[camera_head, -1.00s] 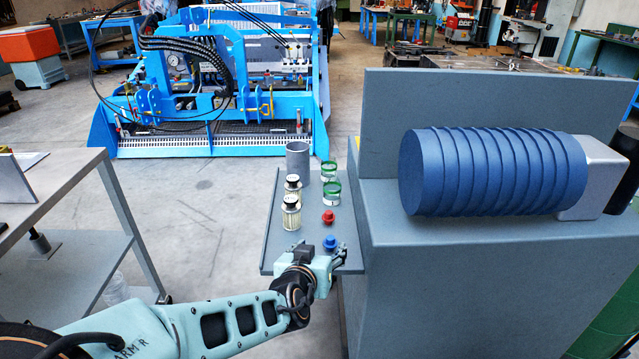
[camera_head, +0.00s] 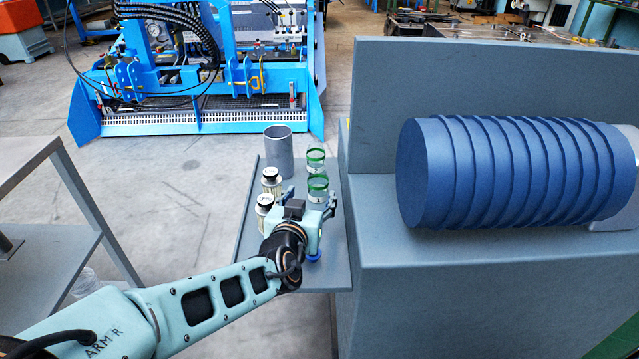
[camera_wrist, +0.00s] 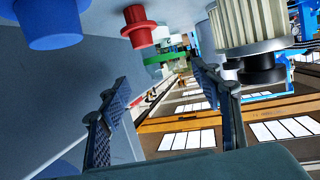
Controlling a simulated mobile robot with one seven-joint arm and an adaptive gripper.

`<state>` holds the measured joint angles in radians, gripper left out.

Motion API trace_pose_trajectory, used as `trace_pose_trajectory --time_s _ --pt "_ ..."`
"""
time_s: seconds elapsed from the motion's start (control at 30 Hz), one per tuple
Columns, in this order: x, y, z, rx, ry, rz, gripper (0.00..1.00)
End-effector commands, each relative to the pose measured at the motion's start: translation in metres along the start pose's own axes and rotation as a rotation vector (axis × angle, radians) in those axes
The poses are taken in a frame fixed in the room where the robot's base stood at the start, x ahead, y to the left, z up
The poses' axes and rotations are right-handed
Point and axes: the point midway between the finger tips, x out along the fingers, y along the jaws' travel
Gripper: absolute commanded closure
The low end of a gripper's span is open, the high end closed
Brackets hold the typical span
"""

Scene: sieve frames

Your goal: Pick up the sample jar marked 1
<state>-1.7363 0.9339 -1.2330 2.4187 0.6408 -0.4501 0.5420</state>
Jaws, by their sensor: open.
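Two clear sample jars with green bands stand on the grey shelf (camera_head: 262,240). The far jar (camera_head: 315,159) is behind the near jar (camera_head: 317,186), and I cannot read their marks clearly. A green-banded jar also shows in the wrist view (camera_wrist: 163,58), partly overlapped by another small item. My gripper (camera_head: 309,199) is open and empty, just in front of the near jar, with its fingers pointing towards it. In the wrist view my fingers (camera_wrist: 160,80) are spread, with the jar beyond them and no contact visible.
Two pale ribbed cartridges with black caps (camera_head: 271,176) (camera_head: 263,202) stand left of the jars, close to my left finger. A grey cup (camera_head: 279,153) stands behind. A blue knob (camera_head: 313,255) and a red knob (camera_wrist: 139,27) are nearby. A grey cabinet (camera_head: 430,290) borders the right.

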Motion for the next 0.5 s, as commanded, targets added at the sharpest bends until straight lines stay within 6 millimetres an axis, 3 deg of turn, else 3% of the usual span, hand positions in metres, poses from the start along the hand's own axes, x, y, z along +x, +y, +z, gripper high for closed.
trace_pose_trajectory --time_s 0.23,0.5 --pt "0.035 0.002 0.002 0.001 0.0 0.003 0.41" --pt "0.052 0.001 0.002 0.0 0.0 0.002 0.41"
